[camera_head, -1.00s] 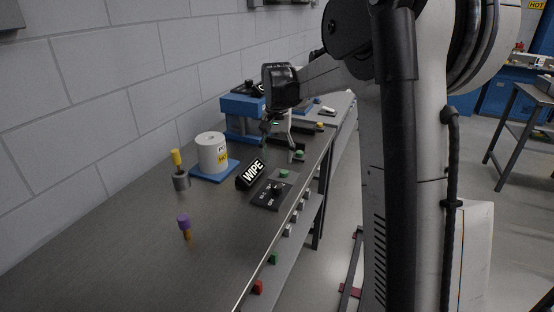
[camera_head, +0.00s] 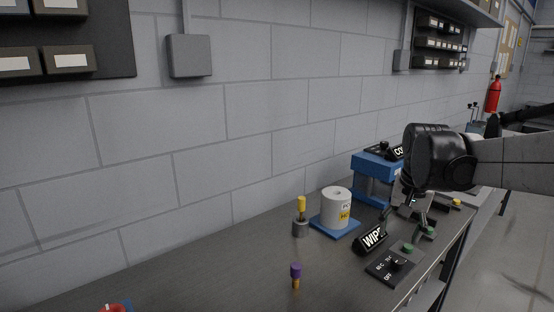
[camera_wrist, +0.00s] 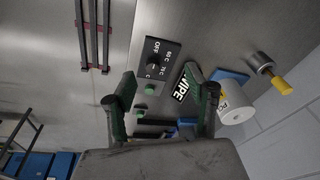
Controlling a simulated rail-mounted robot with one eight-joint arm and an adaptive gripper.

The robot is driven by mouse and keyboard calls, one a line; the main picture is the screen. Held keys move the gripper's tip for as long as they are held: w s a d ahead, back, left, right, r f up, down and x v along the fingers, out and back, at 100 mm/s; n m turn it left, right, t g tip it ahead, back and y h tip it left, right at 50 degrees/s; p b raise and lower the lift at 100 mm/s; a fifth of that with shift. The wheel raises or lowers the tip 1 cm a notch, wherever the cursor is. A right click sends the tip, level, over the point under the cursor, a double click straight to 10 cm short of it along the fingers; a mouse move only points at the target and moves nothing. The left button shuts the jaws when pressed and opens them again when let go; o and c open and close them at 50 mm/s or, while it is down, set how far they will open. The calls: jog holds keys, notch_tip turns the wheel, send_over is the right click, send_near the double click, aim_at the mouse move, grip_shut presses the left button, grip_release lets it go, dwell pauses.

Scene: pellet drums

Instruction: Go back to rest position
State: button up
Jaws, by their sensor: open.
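My gripper (camera_wrist: 168,95) is open and empty, its two dark fingers spread apart in the wrist view. In the head view my gripper (camera_head: 408,208) is at the right, above the far part of the bench (camera_head: 215,280), beside the blue stand. Its fingertips are small and partly hidden there. Beyond the fingers in the wrist view are the dial panel (camera_wrist: 157,58) and the black WIPE block (camera_wrist: 184,86).
A white drum (camera_head: 336,207) stands on a blue plate by a blue stand (camera_head: 376,168). A yellow-handled tool (camera_head: 301,205) sits in a grey cup; a purple-topped piece (camera_head: 296,270) stands nearer. The WIPE block (camera_head: 370,240) and dial panel (camera_head: 391,267) lie right. The wall runs behind.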

jog(key=s+a+f+n+t, duration=0.2)
jog(key=s+a, duration=0.2)
jog(key=s, duration=0.6)
jog(key=s+a+f+n+t, duration=0.1)
jog(key=s+a+n+t, duration=0.2)
jog(key=s, duration=0.8)
jog(key=shift+a+f, duration=0.4)
jog(key=shift+a, duration=0.85)
